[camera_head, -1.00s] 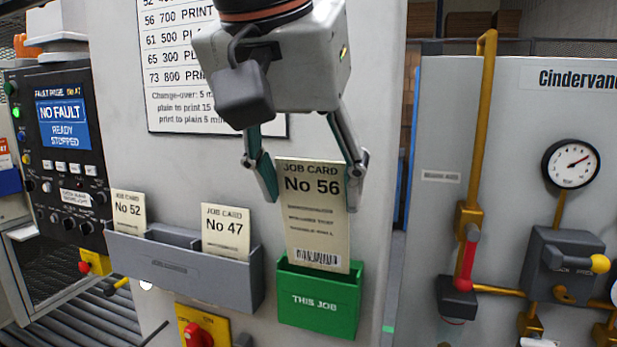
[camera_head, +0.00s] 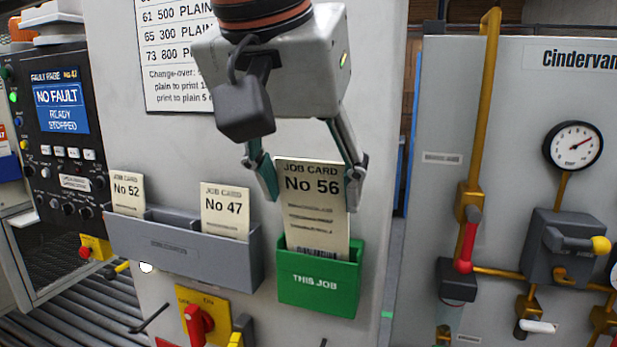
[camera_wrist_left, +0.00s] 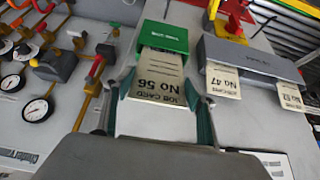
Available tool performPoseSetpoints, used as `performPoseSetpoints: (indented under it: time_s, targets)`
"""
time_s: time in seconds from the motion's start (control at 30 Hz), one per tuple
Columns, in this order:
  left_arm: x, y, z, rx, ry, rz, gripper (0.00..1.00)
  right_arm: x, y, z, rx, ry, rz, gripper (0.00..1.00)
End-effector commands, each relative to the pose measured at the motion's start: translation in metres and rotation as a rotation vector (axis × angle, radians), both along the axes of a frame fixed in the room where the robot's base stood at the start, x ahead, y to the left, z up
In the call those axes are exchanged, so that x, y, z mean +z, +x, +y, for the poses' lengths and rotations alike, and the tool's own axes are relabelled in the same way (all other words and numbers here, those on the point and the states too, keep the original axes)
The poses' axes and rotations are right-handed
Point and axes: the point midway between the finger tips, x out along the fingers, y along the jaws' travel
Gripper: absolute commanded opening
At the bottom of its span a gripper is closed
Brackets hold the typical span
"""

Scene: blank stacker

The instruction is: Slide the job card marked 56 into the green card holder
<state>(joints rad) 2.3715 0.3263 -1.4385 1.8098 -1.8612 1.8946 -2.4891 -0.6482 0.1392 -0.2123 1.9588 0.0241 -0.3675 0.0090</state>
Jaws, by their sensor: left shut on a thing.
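The job card marked 56 (camera_head: 314,210) is cream with black print and stands upright with its lower end inside the green card holder (camera_head: 318,293). The holder's front hides the card's bottom edge and part of its barcode. My left gripper (camera_head: 309,182) is shut on the card by its upper side edges, from above. In the left wrist view the card (camera_wrist_left: 160,78) sits between the fingers and runs into the green holder (camera_wrist_left: 164,37). My right gripper is not in view.
A grey card rack (camera_head: 185,254) left of the holder carries card 52 (camera_head: 127,195) and card 47 (camera_head: 225,212). A red and yellow switch (camera_head: 200,322) is below. Brass pipes and a gauge (camera_head: 573,146) are at right.

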Motion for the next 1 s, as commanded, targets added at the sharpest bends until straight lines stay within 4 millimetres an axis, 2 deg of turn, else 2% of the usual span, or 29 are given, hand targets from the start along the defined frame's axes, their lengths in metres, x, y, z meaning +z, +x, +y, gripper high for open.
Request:
performPoseSetpoints:
  time_s: [0.3, 0.63, 0.67, 0.73, 1.0]
  targets:
    - [-0.0092, 0.0002, 0.0000, 0.000, -0.001, 0.000, 0.36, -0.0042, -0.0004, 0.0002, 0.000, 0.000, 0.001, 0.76]
    - [-0.0106, 0.0002, 0.0000, 0.000, -0.001, 0.000, 0.36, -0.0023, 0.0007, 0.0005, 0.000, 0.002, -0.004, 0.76]
    - [-0.0106, 0.0002, 0.0000, 0.000, -0.001, 0.000, 0.59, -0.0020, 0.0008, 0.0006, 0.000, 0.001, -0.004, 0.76]
    - [-0.0105, 0.0002, 0.0000, 0.000, -0.001, 0.000, 0.76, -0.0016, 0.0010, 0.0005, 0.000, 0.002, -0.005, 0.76]
    - [-0.0107, 0.0001, 0.0002, 0.001, 0.000, 0.000, 0.76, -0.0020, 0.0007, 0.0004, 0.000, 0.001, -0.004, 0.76]
